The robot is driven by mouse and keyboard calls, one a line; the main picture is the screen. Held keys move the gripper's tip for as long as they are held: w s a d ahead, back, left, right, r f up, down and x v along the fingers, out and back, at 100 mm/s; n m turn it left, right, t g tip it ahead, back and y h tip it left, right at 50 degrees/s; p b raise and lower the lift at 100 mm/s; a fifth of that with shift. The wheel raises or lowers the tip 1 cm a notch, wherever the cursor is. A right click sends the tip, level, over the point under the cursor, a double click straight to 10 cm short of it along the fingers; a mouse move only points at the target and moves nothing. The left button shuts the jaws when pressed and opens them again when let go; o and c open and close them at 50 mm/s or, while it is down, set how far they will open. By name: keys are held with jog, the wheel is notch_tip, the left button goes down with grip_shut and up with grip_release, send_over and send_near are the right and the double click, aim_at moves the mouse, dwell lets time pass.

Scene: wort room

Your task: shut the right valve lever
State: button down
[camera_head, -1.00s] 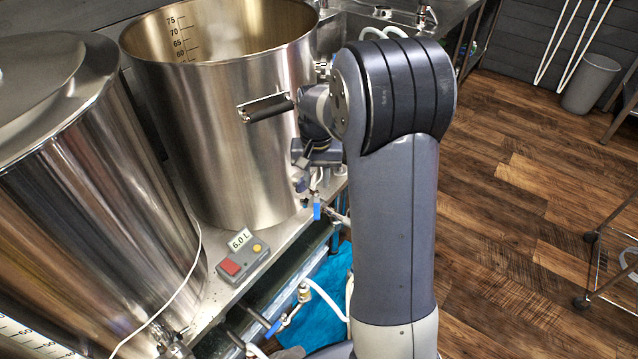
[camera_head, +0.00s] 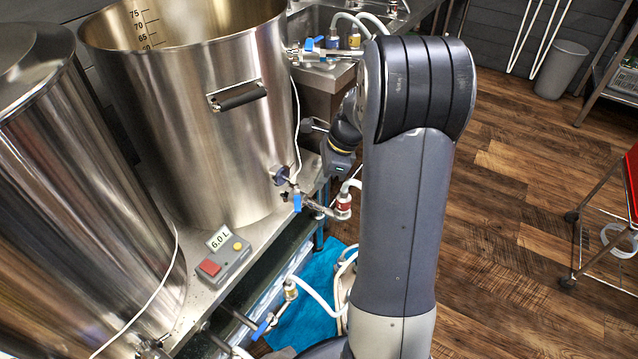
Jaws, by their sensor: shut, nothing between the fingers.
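The large open steel kettle (camera_head: 190,130) has a valve low on its right side. Its blue lever (camera_head: 297,203) points down, at an angle to the pipe that runs right to a red-banded coupling (camera_head: 343,205). I cannot tell surely how far it is turned. My gripper (camera_head: 337,165) is up and right of this lever, apart from it in the picture. It is shut and holds nothing; its fingertips are hard to make out, and my arm hides part of it. Another valve with a blue lever (camera_head: 262,328) is at the lower left vessel.
A lidded steel vessel (camera_head: 80,220) stands at left. A control box (camera_head: 223,258) reading 6.0 L sits on the bench. White hoses (camera_head: 318,297) hang over a blue cloth (camera_head: 310,305). Another blue-levered valve (camera_head: 310,44) is by the sink. Open floor lies right.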

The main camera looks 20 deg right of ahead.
aim_at(295, 206)
jog(key=b+x, duration=0.1)
jog(key=x, duration=0.6)
jog(key=shift+a+f+b, duration=0.1)
jog(key=shift+f+b, duration=0.2)
jog(key=shift+f, duration=0.05)
jog(key=shift+a+m+p, duration=0.4)
jog(key=shift+m+p, duration=0.1)
jog(key=shift+p, duration=0.05)
jog(key=a+m+p, duration=0.1)
jog(key=a+m+t+h+p, duration=0.1)
jog(key=m+p, duration=0.1)
jog(key=shift+a+r+p, duration=0.15)
jog(key=shift+r+p, duration=0.1)
jog(key=shift+p, duration=0.05)
jog(key=shift+w+a+f+m+t+p, duration=0.2)
jog(key=shift+w+a+m+t+p, duration=0.25)
jog(key=shift+a+m+p, duration=0.55)
jog(key=shift+w+d, duration=0.1)
jog(key=shift+p, duration=0.3)
